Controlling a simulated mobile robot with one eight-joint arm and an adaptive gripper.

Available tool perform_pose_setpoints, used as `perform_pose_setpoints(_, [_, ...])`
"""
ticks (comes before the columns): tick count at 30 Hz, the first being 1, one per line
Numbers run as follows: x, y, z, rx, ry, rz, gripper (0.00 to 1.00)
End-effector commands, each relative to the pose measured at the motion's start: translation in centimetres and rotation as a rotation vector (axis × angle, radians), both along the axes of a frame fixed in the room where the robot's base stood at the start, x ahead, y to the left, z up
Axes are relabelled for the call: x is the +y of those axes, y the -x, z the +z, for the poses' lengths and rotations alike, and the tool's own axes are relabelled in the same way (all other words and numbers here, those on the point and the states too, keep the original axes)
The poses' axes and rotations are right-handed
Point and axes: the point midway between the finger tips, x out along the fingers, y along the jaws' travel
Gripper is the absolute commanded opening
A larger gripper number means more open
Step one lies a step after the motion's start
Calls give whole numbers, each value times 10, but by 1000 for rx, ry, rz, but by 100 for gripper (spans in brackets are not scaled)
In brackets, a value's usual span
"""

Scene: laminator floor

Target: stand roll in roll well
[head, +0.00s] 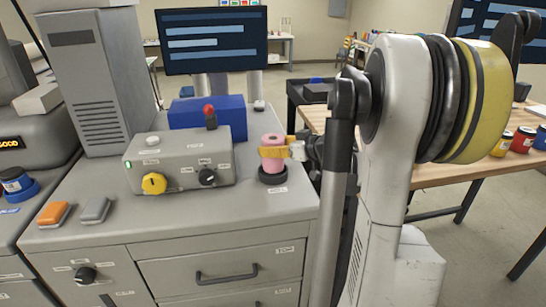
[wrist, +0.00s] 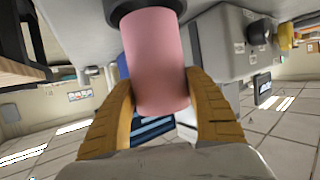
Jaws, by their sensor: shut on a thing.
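The pink roll (head: 271,140) stands upright on the grey cabinet top, right of the control box. My gripper (head: 273,152) reaches in from the right, with its yellow fingers shut around the roll's middle. In the wrist view, the pink roll (wrist: 153,50) lies between the two fingers of my gripper (wrist: 160,82). The roll well (head: 273,178) is a black round holder directly below the roll; it also shows in the wrist view (wrist: 120,14). The roll's lower end meets the black holder and looks to be within its rim. How deep it sits is hidden.
The grey control box (head: 180,160) with a yellow knob stands close left of the roll. A blue box (head: 206,115) is behind it. Orange (head: 54,213) and grey (head: 95,210) blocks lie at front left. A wooden table (head: 445,172) with jars stands at right.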

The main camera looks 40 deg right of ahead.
Motion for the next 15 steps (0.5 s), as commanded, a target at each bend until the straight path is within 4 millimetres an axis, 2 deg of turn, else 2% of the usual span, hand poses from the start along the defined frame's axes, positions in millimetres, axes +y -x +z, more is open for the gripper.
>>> perform_pose_setpoints(3, [-1,0,-23,0,0,0,22])
perform_pose_setpoints(5, [-1,0,-29,0,0,0,22])
perform_pose_setpoints(15, [0,0,-32,0,0,0,22])
